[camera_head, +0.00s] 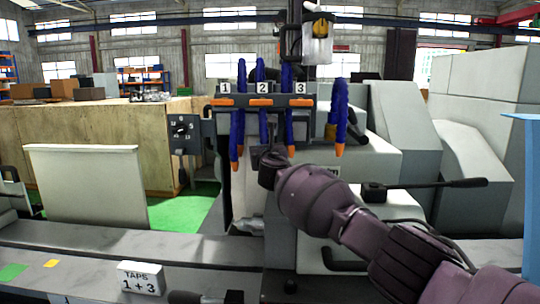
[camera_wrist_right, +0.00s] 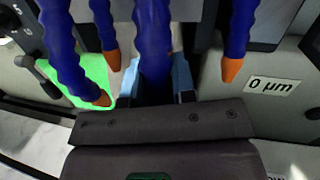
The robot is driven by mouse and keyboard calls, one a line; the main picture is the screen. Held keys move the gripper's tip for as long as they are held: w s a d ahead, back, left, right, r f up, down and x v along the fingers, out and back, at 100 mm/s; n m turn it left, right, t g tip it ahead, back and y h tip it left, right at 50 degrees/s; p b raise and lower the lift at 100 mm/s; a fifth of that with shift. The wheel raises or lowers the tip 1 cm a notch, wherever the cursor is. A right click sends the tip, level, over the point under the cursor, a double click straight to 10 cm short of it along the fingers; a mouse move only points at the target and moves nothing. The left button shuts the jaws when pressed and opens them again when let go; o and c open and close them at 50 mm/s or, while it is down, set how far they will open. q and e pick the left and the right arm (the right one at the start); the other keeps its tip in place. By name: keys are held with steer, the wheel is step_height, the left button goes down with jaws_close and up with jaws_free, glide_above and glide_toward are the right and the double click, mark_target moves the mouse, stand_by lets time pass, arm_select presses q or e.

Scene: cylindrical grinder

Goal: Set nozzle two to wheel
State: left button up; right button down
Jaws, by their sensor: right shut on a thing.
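Several blue segmented hoses with orange tips hang by a dark manifold with plates 1, 2 and 3 and orange tap levers (camera_head: 261,102). The hose of nozzle two (camera_head: 263,125) hangs below plate 2. My right gripper (camera_head: 266,155) is at its lower end. In the right wrist view a blue hose (camera_wrist_right: 154,35) runs down between the light-blue fingers of my right gripper (camera_wrist_right: 157,85), which is shut on it. The tip of this hose is hidden by the gripper. I cannot make out the wheel. My left gripper is not in view.
Other orange-tipped hoses (camera_wrist_right: 72,55) hang close on both sides of the gripper. A "TAPS 1+3" sign (camera_head: 141,279) stands on the front ledge. A dial box (camera_head: 183,133) is left of the manifold. A black lever (camera_head: 425,186) sticks out at right.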

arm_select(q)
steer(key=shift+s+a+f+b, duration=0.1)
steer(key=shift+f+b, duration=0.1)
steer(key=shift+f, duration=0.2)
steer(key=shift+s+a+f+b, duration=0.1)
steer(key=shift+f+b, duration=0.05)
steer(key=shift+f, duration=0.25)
arm_select(e)
steer(key=shift+a+f+m, duration=0.15)
steer(key=shift+a+m, duration=0.2)
steer(key=shift+m, duration=0.15)
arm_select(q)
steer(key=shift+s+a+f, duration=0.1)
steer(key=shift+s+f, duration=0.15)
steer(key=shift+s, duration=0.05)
arm_select(e)
steer(key=shift+a, duration=0.2)
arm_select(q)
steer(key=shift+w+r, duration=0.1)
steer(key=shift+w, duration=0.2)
arm_select(e)
steer(key=c, duration=0.9)
jaws_free()
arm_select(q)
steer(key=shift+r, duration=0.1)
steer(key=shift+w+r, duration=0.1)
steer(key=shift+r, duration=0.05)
arm_select(e)
steer(key=shift+r, duration=0.2)
